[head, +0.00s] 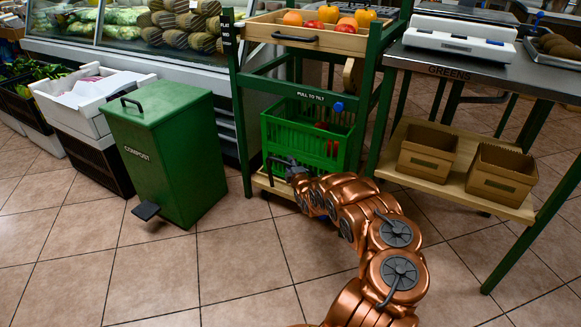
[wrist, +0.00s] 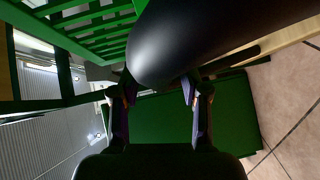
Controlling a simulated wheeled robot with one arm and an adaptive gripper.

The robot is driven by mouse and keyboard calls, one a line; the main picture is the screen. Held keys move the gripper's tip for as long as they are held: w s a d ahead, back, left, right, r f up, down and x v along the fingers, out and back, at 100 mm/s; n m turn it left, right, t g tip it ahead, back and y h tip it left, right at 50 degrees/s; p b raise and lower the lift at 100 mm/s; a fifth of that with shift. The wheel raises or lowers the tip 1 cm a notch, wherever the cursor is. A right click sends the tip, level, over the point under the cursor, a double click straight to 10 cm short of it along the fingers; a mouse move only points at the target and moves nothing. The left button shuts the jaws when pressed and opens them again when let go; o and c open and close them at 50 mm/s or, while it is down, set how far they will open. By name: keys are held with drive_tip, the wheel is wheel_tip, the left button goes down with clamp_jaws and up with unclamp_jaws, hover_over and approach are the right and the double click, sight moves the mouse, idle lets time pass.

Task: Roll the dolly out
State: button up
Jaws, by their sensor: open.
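The dolly (head: 262,182) is a low wooden platform at the foot of the green rack, with a green crate (head: 308,140) above it. My gripper (head: 287,168) is low in front of the crate, at the dolly's front left. In the wrist view my gripper (wrist: 158,88) has its two fingers apart. A dark rounded bar (wrist: 175,40) lies close ahead, at and above the fingertips; I cannot tell whether it touches them. The crate's slats (wrist: 100,40) show at upper left and a pale wooden edge (wrist: 292,32) at upper right. My arm hides the dolly's right part.
A green compost bin (head: 165,150) with a pedal stands left of the rack. A drawer of vegetables (head: 305,38) is on top of the rack. A table shelf with cardboard boxes (head: 502,172) stands at right. The tiled floor (head: 200,265) in front is clear except for my arm.

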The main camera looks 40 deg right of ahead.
clamp_jaws()
idle(0.3)
idle(0.4)
